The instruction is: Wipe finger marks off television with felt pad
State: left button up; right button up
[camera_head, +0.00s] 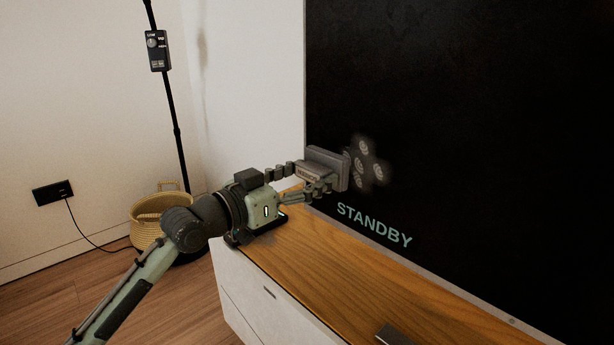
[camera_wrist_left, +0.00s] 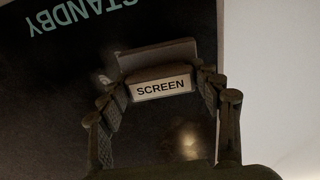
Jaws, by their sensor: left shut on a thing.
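The television (camera_head: 470,130) is a large dark screen on the right in the head view, with "STANDBY" in its lower left part. Pale finger marks (camera_head: 368,160) show as a smudged cluster on the screen. My left gripper (camera_head: 302,180) is shut on the grey felt pad (camera_head: 327,168), just left of the marks. The pad is close to the screen; I cannot tell whether it touches. In the left wrist view the pad (camera_wrist_left: 160,84) has a "SCREEN" label and sits between both fingers. Part of the marks may be hidden behind the pad. My right gripper is not in view.
A wooden-topped cabinet (camera_head: 320,265) runs below the screen, with a small dark object (camera_head: 393,335) near its front edge. A woven basket (camera_head: 150,215) and a black lamp pole (camera_head: 176,125) stand at the left. A wall socket (camera_head: 52,193) has a cable.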

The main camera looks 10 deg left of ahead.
pick_arm(q)
jog(key=shift+p+x, duration=0.4)
jog(key=shift+x, duration=0.65)
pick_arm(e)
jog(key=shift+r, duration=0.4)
